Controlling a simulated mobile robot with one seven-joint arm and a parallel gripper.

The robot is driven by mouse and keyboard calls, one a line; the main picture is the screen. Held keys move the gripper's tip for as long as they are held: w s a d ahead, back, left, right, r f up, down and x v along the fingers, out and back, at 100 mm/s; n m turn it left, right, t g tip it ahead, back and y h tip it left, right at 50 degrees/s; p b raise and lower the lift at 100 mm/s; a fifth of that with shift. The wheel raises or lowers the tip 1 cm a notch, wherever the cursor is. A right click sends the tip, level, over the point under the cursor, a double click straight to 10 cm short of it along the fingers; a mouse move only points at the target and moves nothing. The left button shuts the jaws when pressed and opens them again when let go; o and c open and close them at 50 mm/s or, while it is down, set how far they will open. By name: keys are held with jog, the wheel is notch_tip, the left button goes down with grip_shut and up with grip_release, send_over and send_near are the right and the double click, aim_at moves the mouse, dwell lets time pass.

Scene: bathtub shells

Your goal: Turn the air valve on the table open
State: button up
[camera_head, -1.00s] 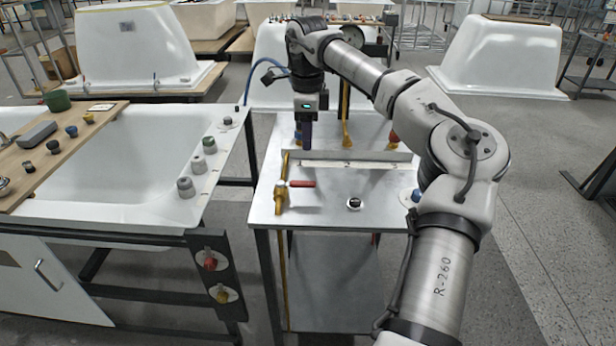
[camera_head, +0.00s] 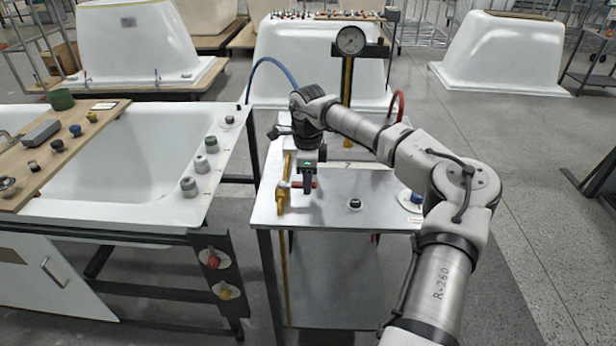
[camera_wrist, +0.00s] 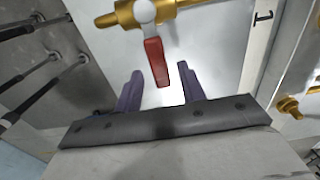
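The air valve is a brass body (camera_wrist: 128,14) on a brass pipe with a red lever handle (camera_wrist: 156,62). In the head view the brass pipe (camera_head: 282,190) runs along the left edge of the metal table (camera_head: 335,208), and the red handle points right from it, partly hidden by my gripper. My gripper (camera_wrist: 160,70) is open, with the free end of the red handle between its two dark fingers, apparently touching neither. In the head view my gripper (camera_head: 307,190) points down over the handle.
A round black knob (camera_head: 354,204) and a blue knob (camera_head: 416,198) sit on the table to the right. A pressure gauge (camera_head: 351,41) stands on a post behind. A bathtub shell (camera_head: 150,150) with several knobs on its rim is at the left.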

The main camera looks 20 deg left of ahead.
grip_shut()
